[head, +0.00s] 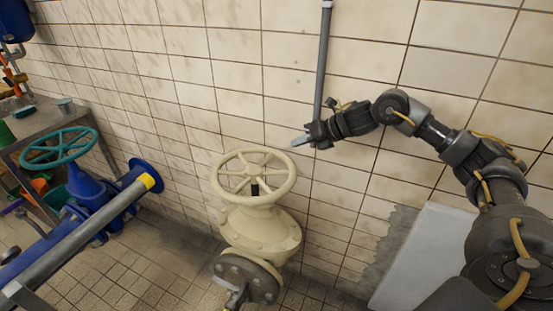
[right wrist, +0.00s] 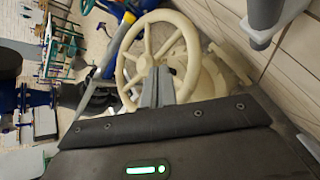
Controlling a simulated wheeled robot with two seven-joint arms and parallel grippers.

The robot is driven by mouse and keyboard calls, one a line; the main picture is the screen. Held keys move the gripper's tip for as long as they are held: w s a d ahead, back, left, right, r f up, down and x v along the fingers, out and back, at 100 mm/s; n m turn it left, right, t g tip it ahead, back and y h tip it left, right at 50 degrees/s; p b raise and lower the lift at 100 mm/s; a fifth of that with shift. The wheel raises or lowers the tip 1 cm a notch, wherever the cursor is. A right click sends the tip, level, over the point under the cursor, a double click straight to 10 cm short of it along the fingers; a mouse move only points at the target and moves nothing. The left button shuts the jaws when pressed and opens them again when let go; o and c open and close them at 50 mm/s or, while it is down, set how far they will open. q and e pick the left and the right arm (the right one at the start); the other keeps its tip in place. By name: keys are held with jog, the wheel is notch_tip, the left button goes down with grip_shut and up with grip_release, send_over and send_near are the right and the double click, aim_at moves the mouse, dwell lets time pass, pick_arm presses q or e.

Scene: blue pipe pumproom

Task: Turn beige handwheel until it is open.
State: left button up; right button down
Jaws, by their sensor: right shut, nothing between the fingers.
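The beige handwheel (head: 253,178) sits on top of a beige valve body (head: 262,230) in the middle of the head view. It is a spoked ring around a dark stem. My right gripper (head: 297,142) is up and to the right of the wheel, near the tiled wall, with its fingers pointing left. It is shut, empty and apart from the wheel. In the right wrist view the closed fingers (right wrist: 157,82) appear in front of the handwheel (right wrist: 130,55), whose rim and spokes show behind them. My left gripper is not in view.
A grey vertical pipe (head: 322,60) runs down the wall right behind my right gripper. A blue valve with a teal handwheel (head: 58,148) and a grey pipe (head: 80,240) stand to the left. A metal table (head: 45,120) is behind it. A pale panel (head: 425,255) leans at lower right.

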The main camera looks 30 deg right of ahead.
aim_at(276, 156)
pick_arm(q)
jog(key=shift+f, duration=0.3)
pick_arm(e)
jog(key=n, duration=0.2)
jog(key=s+d+n, duration=0.1)
jog(key=n, duration=0.1)
jog(key=s+d+n+h, duration=0.1)
jog(key=n, duration=0.1)
jog(key=shift+f+n, duration=0.3)
jog(key=shift+f, duration=0.1)
